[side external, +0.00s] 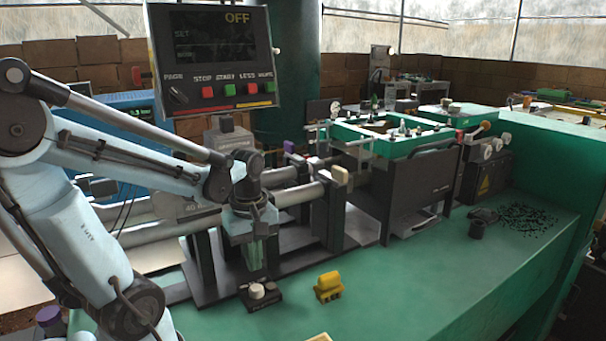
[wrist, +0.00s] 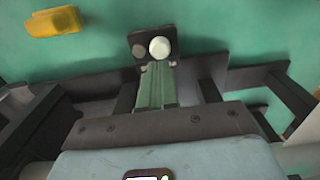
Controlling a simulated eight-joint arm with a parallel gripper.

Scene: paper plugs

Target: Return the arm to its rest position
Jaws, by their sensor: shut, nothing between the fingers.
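My arm reaches in from the left in the side view, and my gripper (side external: 254,264) hangs pointing down over the green bench top (side external: 420,290). Its fingers are together with nothing between them. In the wrist view my gripper (wrist: 158,68) shows as two greenish fingers side by side. Their tips appear close to a small black block with pale round knobs (side external: 262,294), which also shows in the wrist view (wrist: 159,47). I cannot tell whether they touch it.
A yellow block (side external: 328,287) stands on the bench to the right of the knobbed block. A control panel marked OFF (side external: 213,55) stands behind my arm. Grey rails (side external: 290,195) and a dark machine box (side external: 415,190) are close by. The front right bench is clear.

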